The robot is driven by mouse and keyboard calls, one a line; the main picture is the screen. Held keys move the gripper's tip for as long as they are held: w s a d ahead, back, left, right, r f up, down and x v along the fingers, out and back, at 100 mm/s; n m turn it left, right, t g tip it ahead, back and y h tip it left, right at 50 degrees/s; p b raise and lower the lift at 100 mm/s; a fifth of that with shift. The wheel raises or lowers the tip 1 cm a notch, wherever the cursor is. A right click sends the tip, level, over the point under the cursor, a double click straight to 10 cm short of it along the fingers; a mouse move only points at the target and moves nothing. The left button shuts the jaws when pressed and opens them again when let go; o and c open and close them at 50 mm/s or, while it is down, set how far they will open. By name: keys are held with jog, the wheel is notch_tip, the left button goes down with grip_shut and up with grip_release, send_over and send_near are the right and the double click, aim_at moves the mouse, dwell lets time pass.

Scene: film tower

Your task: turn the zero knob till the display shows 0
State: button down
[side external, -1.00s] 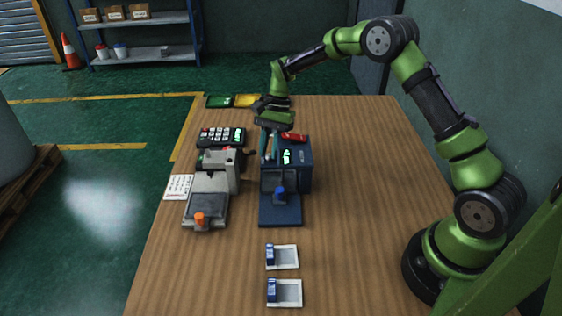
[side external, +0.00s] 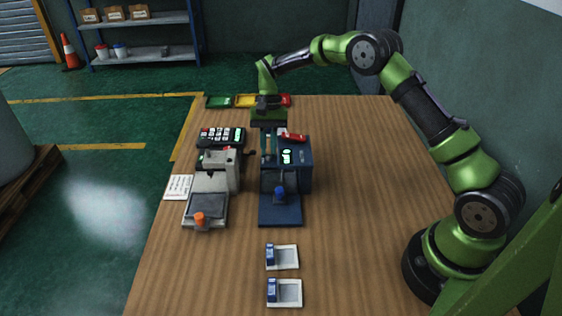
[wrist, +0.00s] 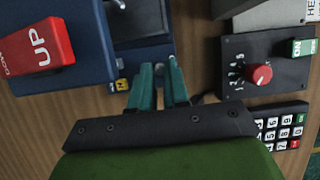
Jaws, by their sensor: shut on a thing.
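The blue film tower (side external: 298,175) stands mid-table with a small lit green display (side external: 287,157) on its front; its digits are too small to read surely. My gripper (side external: 268,158) points down at the tower's left side. In the wrist view my gripper's (wrist: 164,72) teal fingers are close together beside the tower's blue body (wrist: 100,65). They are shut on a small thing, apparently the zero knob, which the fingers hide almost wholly.
A red UP/DOWN rocker (wrist: 38,45) tops the tower. A red dial knob (wrist: 262,74) and green ON switch (wrist: 303,47) sit on a neighbouring black panel. A keypad (side external: 221,137) stands behind the grey machine (side external: 218,175). Two white trays (side external: 289,292) lie in front. The table's right is clear.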

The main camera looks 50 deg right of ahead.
jog(key=c, duration=1.4)
grip_release()
jog(key=v, duration=1.2)
